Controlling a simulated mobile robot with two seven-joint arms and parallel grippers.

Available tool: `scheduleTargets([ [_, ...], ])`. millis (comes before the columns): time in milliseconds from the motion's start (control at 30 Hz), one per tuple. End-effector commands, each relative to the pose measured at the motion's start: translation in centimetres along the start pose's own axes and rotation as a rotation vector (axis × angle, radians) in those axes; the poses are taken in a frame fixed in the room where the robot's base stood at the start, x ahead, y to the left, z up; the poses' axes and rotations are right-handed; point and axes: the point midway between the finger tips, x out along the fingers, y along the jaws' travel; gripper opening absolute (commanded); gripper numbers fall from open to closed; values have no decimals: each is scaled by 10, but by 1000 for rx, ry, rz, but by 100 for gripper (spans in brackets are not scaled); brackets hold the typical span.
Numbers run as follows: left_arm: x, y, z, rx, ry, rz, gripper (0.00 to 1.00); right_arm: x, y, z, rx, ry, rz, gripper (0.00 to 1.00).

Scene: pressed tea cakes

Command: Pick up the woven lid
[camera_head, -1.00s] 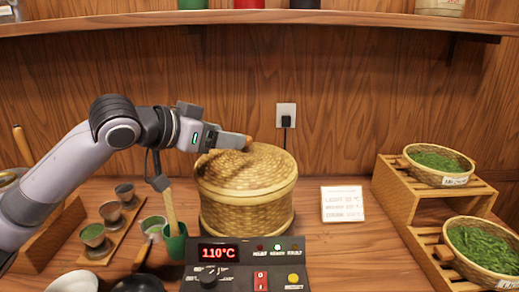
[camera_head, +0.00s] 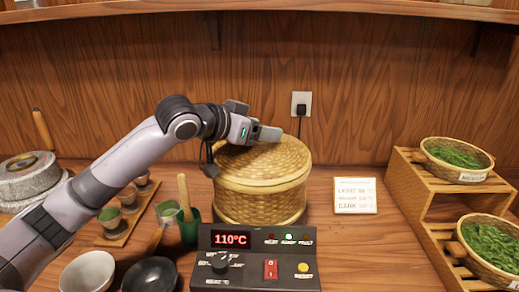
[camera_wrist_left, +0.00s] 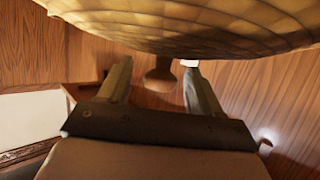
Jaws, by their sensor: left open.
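The woven lid (camera_head: 265,165) is a round, golden-tan domed cover on top of the woven basket (camera_head: 258,205), behind the control box. In the left wrist view the lid (camera_wrist_left: 190,25) fills the top edge, and its brown knob (camera_wrist_left: 160,78) shows between my fingers. My left gripper (camera_head: 268,133) is at the top of the lid and hides the knob in the head view. In the left wrist view its two fingers (camera_wrist_left: 158,85) are apart, one on each side of the knob; I cannot tell whether they touch it. My right gripper is not in view.
The control box (camera_head: 255,258) reads 110°C in front of the basket. A green cup (camera_head: 190,230) with a wooden-handled tool is left of it. Two bowls (camera_head: 88,272) stand front left. A wooden rack (camera_head: 425,205) with tea baskets is at right, beside a small sign (camera_head: 355,196).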

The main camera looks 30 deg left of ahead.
Motion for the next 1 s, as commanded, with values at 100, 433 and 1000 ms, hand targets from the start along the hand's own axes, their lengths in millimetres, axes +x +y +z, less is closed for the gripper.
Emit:
scheduleTargets([
  [100, 0, 0, 0, 0, 0, 0, 35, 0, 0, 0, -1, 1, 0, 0],
  [433, -1, 0, -1, 0, 2, 0, 0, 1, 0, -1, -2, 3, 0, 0],
  [1000, -30, 0, -73, -1, 11, 0, 0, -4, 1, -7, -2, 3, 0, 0],
])
